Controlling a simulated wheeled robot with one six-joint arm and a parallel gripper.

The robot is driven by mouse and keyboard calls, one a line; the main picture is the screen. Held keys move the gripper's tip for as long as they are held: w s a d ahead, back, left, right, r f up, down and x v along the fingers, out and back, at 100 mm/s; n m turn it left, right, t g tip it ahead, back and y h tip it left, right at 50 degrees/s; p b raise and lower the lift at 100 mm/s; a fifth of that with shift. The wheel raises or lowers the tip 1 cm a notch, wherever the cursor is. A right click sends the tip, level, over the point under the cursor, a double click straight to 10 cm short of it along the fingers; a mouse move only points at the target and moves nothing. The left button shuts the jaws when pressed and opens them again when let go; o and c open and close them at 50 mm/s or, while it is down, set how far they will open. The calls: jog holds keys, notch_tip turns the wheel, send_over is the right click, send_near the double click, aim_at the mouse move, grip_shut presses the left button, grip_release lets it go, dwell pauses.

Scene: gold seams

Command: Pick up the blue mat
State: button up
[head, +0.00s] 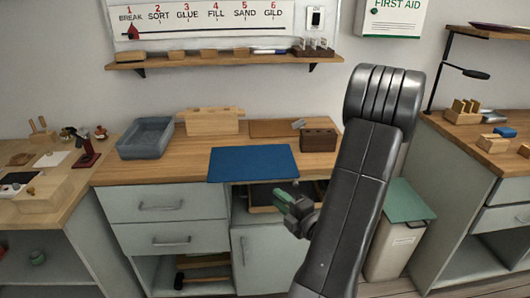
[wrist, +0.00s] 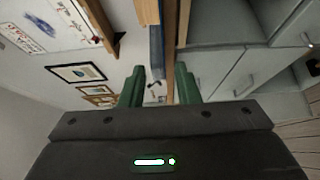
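The blue mat (head: 252,162) lies flat on the wooden counter (head: 150,173) in the head view, its near edge at or slightly past the counter's front edge. My gripper (head: 284,196) is in front of the counter, below and near the mat's right front corner, apart from it as far as I can tell. In the wrist view, my gripper's green fingers (wrist: 159,88) stand apart with nothing held between them. A blue-grey strip (wrist: 157,50) shows beyond them; I cannot tell whether it is the mat or the tray.
A blue-grey tray (head: 146,138) stands left of the mat. A wooden box (head: 212,121) is behind, and a brown block (head: 318,140) is at right. An open shelf (head: 250,218) lies under the counter. A bin with a green lid (head: 402,205) stands right of my arm.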

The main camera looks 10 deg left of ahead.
aim_at(256, 178)
jog(key=shift+w+d+b+x, duration=0.1)
jog(key=shift+x, duration=2.2)
jog(key=shift+w+d+b+x, duration=0.1)
jog(key=shift+x, duration=2.15)
jog(key=shift+w+d+b+x, duration=0.1)
jog(key=shift+w+x, duration=0.05)
jog(key=shift+x, duration=2.15)
jog(key=shift+f, duration=0.2)
grip_shut()
